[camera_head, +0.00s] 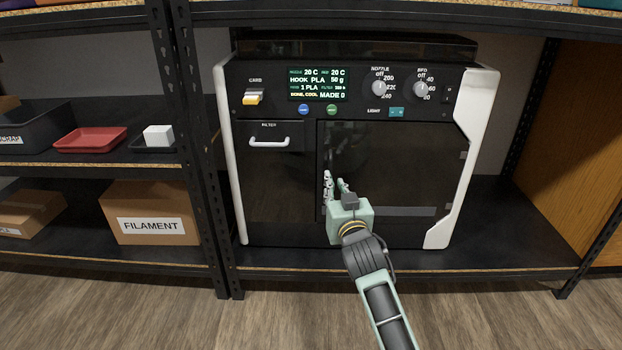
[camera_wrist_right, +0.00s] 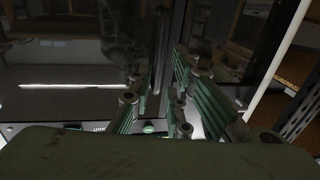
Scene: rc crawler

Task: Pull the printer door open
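The printer (camera_head: 270,190) is a black cabinet with white side trim, standing on a shelf. Its dark glass door (camera_head: 410,165) fills the front right and looks closed. My right gripper (camera_head: 337,180) is in front of the door's left edge, fingers pointing at it. In the right wrist view the fingers of this gripper (camera_wrist_right: 164,72) stand apart, with a dark upright bar (camera_wrist_right: 160,50) showing between them, perhaps the door handle. I cannot tell whether they touch it. In the head view the gripper hides that part of the door edge. My left gripper is not in view.
A filter drawer with a white handle (camera_head: 269,141) is left of the door. Knobs (camera_head: 379,88) and a display (camera_head: 318,84) are above. Black shelf posts (camera_head: 196,150) flank the printer. A red tray (camera_head: 90,140) and a filament box (camera_head: 150,205) are on the left shelves.

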